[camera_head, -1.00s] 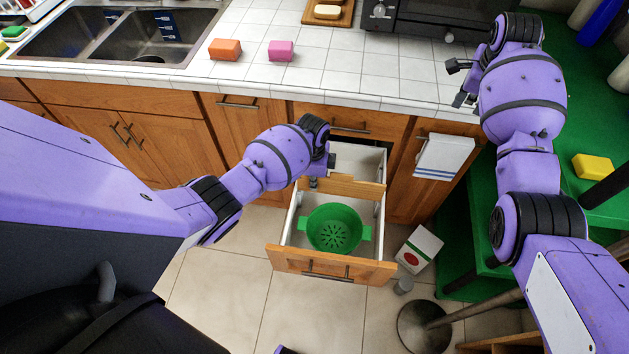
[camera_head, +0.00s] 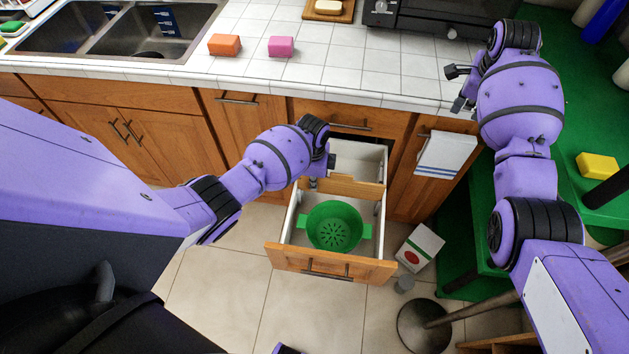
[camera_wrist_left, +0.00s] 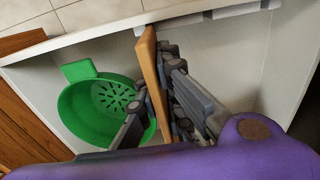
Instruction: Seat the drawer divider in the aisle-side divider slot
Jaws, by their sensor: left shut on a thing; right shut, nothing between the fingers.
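The drawer divider (camera_head: 356,187) is a thin wooden board standing across the open drawer (camera_head: 290,262). My left gripper (camera_head: 315,183) is shut on the divider near its left end in the head view. In the left wrist view, the fingers (camera_wrist_left: 153,118) lie on both faces of the divider (camera_wrist_left: 151,65). Pale blocks (camera_wrist_left: 190,22) line the drawer wall beside the divider's far end. Whether that end sits in a slot between them, I cannot tell. The near end is hidden by my gripper. My right gripper (camera_head: 459,88) is shut and empty above the counter's right end.
A green colander (camera_head: 335,228) fills the front part of the drawer, close to the divider. A striped towel (camera_head: 444,155) hangs right of the drawer. A white box (camera_head: 419,247) and a metal stand (camera_head: 421,328) are on the floor at the right.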

